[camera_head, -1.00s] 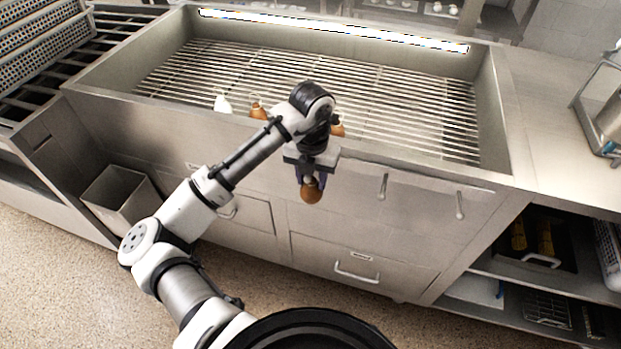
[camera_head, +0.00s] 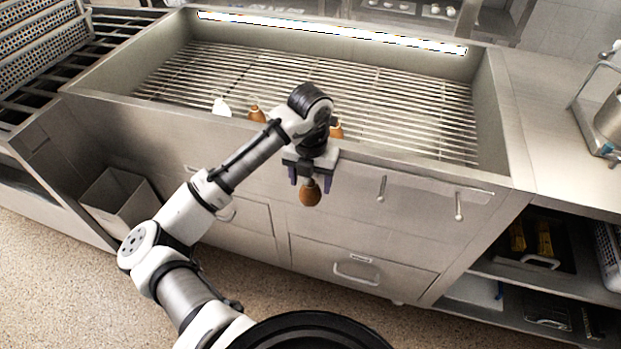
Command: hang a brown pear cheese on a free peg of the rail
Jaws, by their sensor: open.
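A brown pear cheese (camera_head: 310,195) hangs in front of the steel front panel, just below my gripper (camera_head: 310,181). My gripper points down and is open, with one dark finger on each side of the cheese's top and gaps between. The rail (camera_head: 415,180) runs along the front of the basin, with two bare pegs (camera_head: 381,189) (camera_head: 459,206) to the right. Whatever holds the cheese up is hidden behind my gripper. Two more brown pear cheeses (camera_head: 256,114) (camera_head: 337,131) and a white one (camera_head: 222,107) are in the basin near its front edge.
The grated basin (camera_head: 500,130) is mostly clear behind the cheeses. A grey bin (camera_head: 118,203) stands on the floor at left. Perforated baskets (camera_head: 40,50) are at the upper left. Open shelves (camera_head: 520,292) are at the lower right.

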